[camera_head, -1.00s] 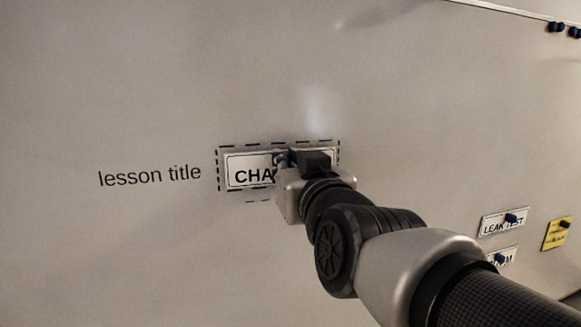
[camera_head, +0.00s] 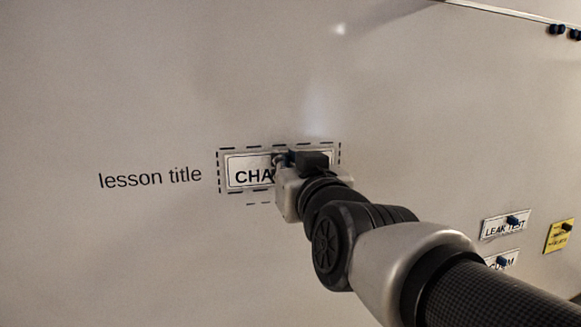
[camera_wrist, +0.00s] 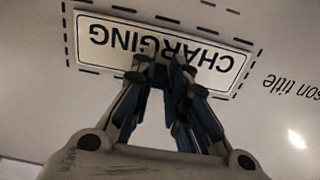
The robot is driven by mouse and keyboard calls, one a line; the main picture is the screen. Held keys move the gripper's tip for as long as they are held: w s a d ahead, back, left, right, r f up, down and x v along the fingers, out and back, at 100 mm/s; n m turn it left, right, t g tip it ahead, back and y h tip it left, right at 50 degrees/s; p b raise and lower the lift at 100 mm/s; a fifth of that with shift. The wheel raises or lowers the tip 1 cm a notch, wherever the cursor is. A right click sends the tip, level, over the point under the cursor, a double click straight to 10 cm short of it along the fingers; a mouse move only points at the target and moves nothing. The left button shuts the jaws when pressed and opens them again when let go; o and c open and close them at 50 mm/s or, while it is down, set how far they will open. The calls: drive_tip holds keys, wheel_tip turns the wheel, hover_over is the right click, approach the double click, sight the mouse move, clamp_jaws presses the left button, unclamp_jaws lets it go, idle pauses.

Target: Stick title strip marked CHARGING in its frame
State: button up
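The white title strip marked CHARGING (camera_head: 249,177) lies against the board inside the dashed frame (camera_head: 218,168). In the head view my gripper (camera_head: 284,160) hides its right half. In the wrist view the whole word on the strip (camera_wrist: 112,38) shows upside down, with dashed lines of the frame (camera_wrist: 150,18) around it and a narrow margin. My gripper (camera_wrist: 167,72) is at the strip's middle, its fingertips close together on what seems to be a small dark grip there. The contact itself is mostly hidden by the fingers.
The words "lesson title" (camera_head: 150,177) stand left of the frame. A LEAK TEST strip (camera_head: 504,225), another partly hidden strip (camera_head: 502,261) and a yellow card (camera_head: 559,236) are at lower right. A ledge (camera_head: 510,12) runs at upper right. The board around the frame is clear.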

drive_tip(key=shift+o, duration=1.4)
drive_tip(key=shift+s, duration=0.1)
drive_tip(key=shift+o, duration=0.9)
drive_tip(key=shift+o, duration=0.6)
drive_tip(key=o, duration=0.5)
drive_tip(key=shift+c, duration=0.2)
drive_tip(key=p+v, duration=0.3)
drive_tip(key=v, duration=0.6)
